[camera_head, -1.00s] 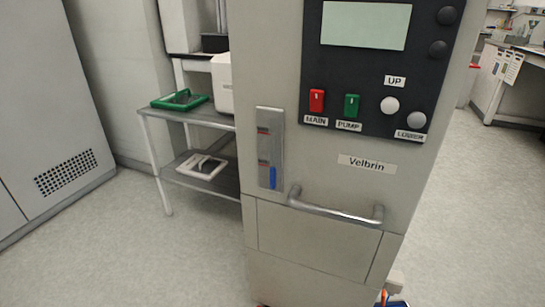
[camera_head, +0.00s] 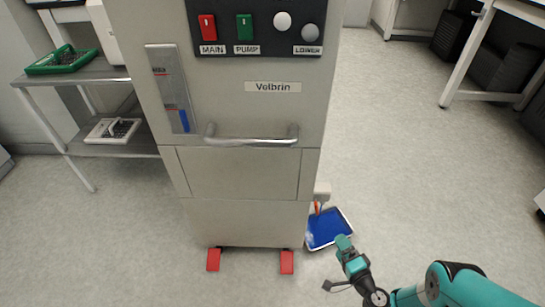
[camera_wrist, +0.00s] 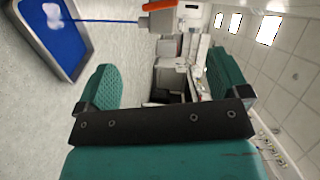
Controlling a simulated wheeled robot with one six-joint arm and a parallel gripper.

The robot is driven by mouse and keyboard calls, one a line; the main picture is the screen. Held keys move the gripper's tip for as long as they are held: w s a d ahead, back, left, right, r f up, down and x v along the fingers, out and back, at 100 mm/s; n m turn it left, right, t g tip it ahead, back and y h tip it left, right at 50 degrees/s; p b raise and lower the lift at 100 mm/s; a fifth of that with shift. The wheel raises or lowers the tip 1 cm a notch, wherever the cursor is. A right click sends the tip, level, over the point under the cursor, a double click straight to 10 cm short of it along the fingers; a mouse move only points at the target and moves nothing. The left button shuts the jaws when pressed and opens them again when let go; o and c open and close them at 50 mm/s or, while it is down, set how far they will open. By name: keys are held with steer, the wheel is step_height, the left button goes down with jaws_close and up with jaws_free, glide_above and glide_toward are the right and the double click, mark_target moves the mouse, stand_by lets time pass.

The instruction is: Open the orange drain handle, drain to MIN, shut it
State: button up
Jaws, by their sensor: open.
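The orange drain handle (camera_head: 317,208) is small, low at the cabinet's right side; it also shows at the wrist view's top edge (camera_wrist: 159,5). A thin blue line, apparently liquid, runs from beside it to the blue tray (camera_head: 342,216). The level gauge (camera_head: 165,88) is on the cabinet front. Its blue column (camera_head: 185,121) tops out close to the lower red mark; the exact match is too small to tell. My gripper (camera_head: 345,262) is near the floor, right of the cabinet and in front of the tray. In the wrist view my gripper (camera_wrist: 163,62) is open and empty, apart from the handle.
The cabinet (camera_head: 245,175) has a front bar handle (camera_head: 252,137) and red feet (camera_head: 214,260). A metal shelf (camera_head: 85,76) with a green tray (camera_head: 62,60) stands at left. A white-topped bench (camera_head: 520,12) is at the upper right. The floor between is clear.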

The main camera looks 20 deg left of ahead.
steer(key=w+d+f+n+g+y+b, duration=0.1)
steer(key=w+f+n+g+y+b, duration=0.15)
steer(key=w+b, duration=0.65)
steer(key=n+g+y+b, duration=0.1)
steer(key=n+g+b, duration=0.15)
steer(key=b, duration=1.25)
glide_toward(317, 209)
steer(key=shift+m, duration=0.5)
steer(key=shift+w+d+f+b+x, duration=0.1)
steer(key=shift+f+b+x, duration=0.1)
steer(key=shift+b+x, duration=1.25)
steer(key=shift+w+d+f+b+x, duration=0.15)
steer(key=shift+b+x, duration=0.75)
steer(key=shift+x, duration=1.15)
steer(key=shift+w+d+f+b+x, duration=0.1)
steer(key=shift+f+b+x, duration=0.15)
steer(key=shift+b+x, duration=1.2)
steer(key=shift+w+a+p, duration=0.1)
steer(key=shift+a+p, duration=0.2)
steer(key=shift+c, duration=0.2)
